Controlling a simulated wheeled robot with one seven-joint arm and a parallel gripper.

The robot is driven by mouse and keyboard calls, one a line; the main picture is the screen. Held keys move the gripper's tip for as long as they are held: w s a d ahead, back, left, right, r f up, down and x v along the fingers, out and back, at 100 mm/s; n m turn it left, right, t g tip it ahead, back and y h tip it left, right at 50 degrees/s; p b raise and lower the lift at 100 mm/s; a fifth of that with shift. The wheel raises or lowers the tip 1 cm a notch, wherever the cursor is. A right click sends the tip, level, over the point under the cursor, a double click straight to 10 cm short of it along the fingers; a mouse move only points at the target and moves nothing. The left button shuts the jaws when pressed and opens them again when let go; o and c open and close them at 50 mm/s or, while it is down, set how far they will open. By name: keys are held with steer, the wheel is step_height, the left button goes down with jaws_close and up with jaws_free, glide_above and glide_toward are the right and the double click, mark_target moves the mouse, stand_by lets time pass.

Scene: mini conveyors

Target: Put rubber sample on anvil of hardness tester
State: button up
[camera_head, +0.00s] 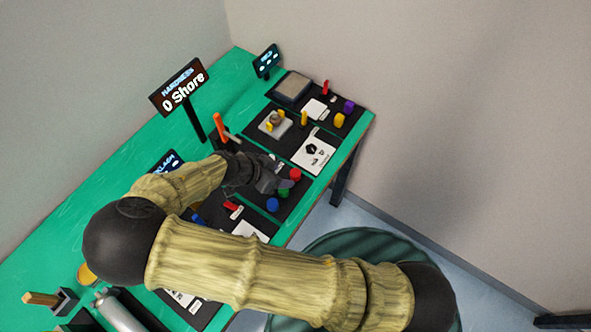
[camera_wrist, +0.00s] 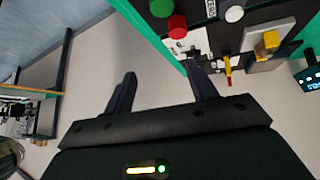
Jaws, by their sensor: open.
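A hardness sign (camera_head: 183,92) reading "0 Shore" stands on the green table. An orange-handled device (camera_head: 221,127), which looks like the hardness tester, stands beside it; its anvil is hidden behind my arm. Small red (camera_head: 295,174), green (camera_head: 283,192) and blue (camera_head: 272,204) cylinders stand in a row on a dark mat; I cannot tell which is the rubber sample. My gripper (camera_head: 275,184) is close beside them. In the wrist view my gripper (camera_wrist: 162,92) is open, with nothing between its fingers. The red cylinder (camera_wrist: 177,27) and green cylinder (camera_wrist: 162,8) show beyond the fingers.
Behind are other mats with a yellow cylinder (camera_head: 340,120), a purple cylinder (camera_head: 349,106), a grey tray (camera_head: 291,88) and a white card (camera_head: 313,152). A small display (camera_head: 267,61) stands at the far corner. A dark green round object (camera_head: 375,244) is below the table's front edge.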

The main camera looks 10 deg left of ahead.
steer(key=a, duration=0.1)
steer(key=s+a+t, duration=0.1)
steer(key=a+t, duration=0.1)
steer(key=shift+s+a+r+p, duration=0.25)
steer(key=shift+a+r+p, duration=0.05)
steer(key=shift+a+r, duration=0.1)
steer(key=b, duration=0.6)
glide_toward(298, 171)
steer(key=x, duration=0.4)
steer(key=shift+w+d+f, duration=0.15)
steer(key=shift+d, duration=0.05)
